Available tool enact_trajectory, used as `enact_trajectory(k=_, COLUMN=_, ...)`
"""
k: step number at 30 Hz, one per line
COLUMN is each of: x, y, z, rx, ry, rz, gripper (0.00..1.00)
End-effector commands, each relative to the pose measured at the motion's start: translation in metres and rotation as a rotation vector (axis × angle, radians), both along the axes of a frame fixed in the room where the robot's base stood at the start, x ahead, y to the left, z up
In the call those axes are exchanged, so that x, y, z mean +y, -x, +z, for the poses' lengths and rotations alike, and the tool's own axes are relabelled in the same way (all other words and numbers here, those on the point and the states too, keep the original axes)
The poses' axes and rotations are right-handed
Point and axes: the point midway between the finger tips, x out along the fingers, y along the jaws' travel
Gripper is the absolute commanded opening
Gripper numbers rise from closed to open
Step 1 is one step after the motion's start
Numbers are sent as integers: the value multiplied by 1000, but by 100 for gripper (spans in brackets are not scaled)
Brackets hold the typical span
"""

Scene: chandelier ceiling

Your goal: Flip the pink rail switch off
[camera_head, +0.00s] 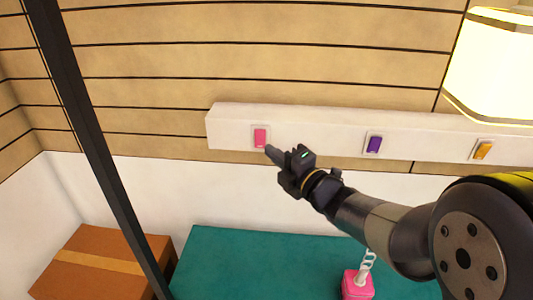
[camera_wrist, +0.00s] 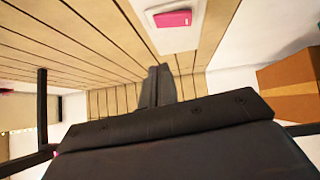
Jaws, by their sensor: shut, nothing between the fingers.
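The pink switch (camera_head: 260,138) sits in a pale plate near the left end of a white wall rail (camera_head: 320,128). My gripper (camera_head: 270,150) is shut and empty, with its tips just to the lower right of the pink switch in the head view. Whether the tips touch the switch cannot be told. In the wrist view the pink switch (camera_wrist: 173,19) is at the top, beyond and right of my closed fingers (camera_wrist: 157,72), with a visible gap in the picture.
A purple switch (camera_head: 374,144) and an orange switch (camera_head: 483,151) sit farther right on the rail. A lit lamp (camera_head: 492,65) hangs at upper right. A teal surface (camera_head: 250,262) below holds a pink object (camera_head: 357,284). A cardboard box (camera_head: 105,262) is at lower left, behind a dark post (camera_head: 85,120).

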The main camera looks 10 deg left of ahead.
Motion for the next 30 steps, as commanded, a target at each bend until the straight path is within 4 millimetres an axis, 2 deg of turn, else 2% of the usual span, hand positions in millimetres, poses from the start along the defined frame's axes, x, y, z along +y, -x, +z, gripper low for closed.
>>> enact_trajectory(k=6, x=-28, y=24, z=3, rx=-2, ry=-1, rz=-4, gripper=0)
enact_trajectory(k=12, x=-41, y=36, z=6, rx=-1, ry=1, rz=-1, gripper=0)
enact_trajectory(k=25, x=-43, y=39, z=6, rx=1, ry=-1, rz=0, gripper=0)
enact_trajectory(k=30, x=-37, y=33, z=6, rx=1, ry=1, rz=2, gripper=0)
